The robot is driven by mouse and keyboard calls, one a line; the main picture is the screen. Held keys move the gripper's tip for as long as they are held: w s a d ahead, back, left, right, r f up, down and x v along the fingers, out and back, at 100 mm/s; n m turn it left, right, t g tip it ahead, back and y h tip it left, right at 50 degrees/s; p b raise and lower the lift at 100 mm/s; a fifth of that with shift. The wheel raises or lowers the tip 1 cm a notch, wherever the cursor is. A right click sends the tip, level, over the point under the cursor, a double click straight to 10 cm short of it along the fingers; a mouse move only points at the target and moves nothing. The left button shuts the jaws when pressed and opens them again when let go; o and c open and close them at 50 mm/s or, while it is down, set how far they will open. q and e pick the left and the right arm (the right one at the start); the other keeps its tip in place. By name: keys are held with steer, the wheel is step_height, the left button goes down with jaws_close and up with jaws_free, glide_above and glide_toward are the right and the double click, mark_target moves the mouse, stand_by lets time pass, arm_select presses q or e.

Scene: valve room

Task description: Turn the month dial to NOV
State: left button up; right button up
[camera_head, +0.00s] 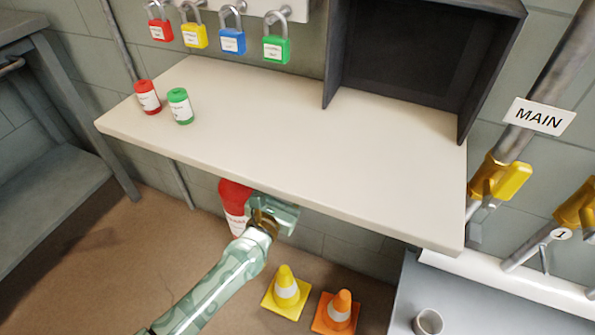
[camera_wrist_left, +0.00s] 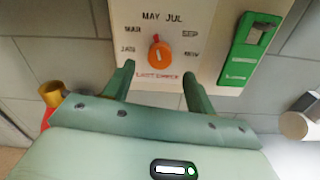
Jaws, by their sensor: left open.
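The month dial (camera_wrist_left: 160,55) is an orange knob on a white panel (camera_wrist_left: 128,15) in the left wrist view. Its red tip points up, near MAY. The labels run JAN, MAR, MAY, JUL, SEP, NOV around it, with NOV at its right. My left gripper (camera_wrist_left: 157,72) is open, its two fingers either side of the dial's lower part in the picture and apart from it; the depth gap is hard to tell. In the head view my left gripper (camera_head: 277,214) is at the shelf's front edge, and the dial does not show. My right gripper is not in view.
A green box (camera_wrist_left: 250,48) is right of the dial. The shelf (camera_head: 300,150) overhangs, with red (camera_head: 148,97) and green (camera_head: 180,106) cans on it. A red cylinder (camera_head: 234,195) stands beside my gripper. Yellow (camera_head: 286,290) and orange (camera_head: 338,310) cones are on the floor.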

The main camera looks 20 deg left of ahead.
arm_select(q)
steer(key=w+b, duration=0.1)
steer(key=w, duration=0.4)
steer(key=shift+w+d, duration=0.1)
steer(key=shift+w, duration=0.2)
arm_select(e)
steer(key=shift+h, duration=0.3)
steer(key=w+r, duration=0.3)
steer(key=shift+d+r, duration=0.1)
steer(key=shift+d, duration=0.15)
arm_select(q)
steer(key=c, duration=1)
